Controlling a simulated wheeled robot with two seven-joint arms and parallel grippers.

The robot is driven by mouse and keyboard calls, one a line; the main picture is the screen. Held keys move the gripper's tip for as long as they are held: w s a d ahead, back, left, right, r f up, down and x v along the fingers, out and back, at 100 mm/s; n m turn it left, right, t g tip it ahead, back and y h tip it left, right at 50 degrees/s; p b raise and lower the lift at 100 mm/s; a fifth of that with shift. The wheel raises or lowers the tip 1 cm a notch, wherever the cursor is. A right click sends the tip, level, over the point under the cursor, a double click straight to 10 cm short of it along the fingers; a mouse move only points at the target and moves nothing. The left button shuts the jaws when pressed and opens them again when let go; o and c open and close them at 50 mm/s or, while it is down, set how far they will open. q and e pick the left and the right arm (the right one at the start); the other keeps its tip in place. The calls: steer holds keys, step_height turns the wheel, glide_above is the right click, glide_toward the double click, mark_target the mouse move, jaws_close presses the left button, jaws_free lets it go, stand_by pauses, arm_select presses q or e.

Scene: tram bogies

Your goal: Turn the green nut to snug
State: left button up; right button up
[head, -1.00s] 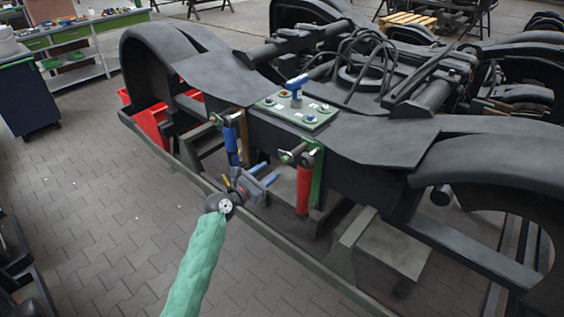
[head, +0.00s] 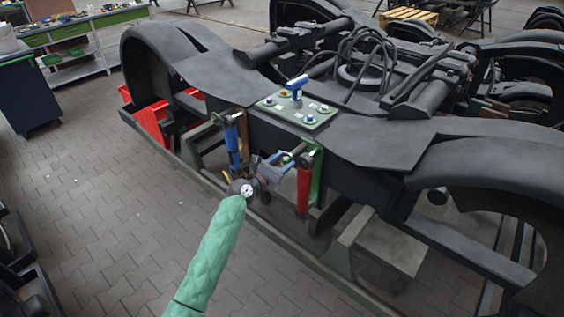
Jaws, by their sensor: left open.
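A short bolt end with a green nut (head: 287,157) sticks out at the top of the red cylinder (head: 303,192), on the front of the dark bogie frame. It is small and partly covered by my left gripper (head: 283,158). The left gripper is open, its blue-grey fingers pointing right and up at the nut. I cannot tell whether they touch it. A second bolt end with a greenish tip (head: 215,118) sits above the blue cylinder (head: 232,146), left of the gripper. My right gripper is not in view.
A green plate (head: 275,108) with several coloured fittings and a blue tool (head: 296,85) lies on the frame above. A low rail (head: 290,245) runs along the front. Red bins (head: 152,122) stand at left.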

arm_select(q)
jaws_close()
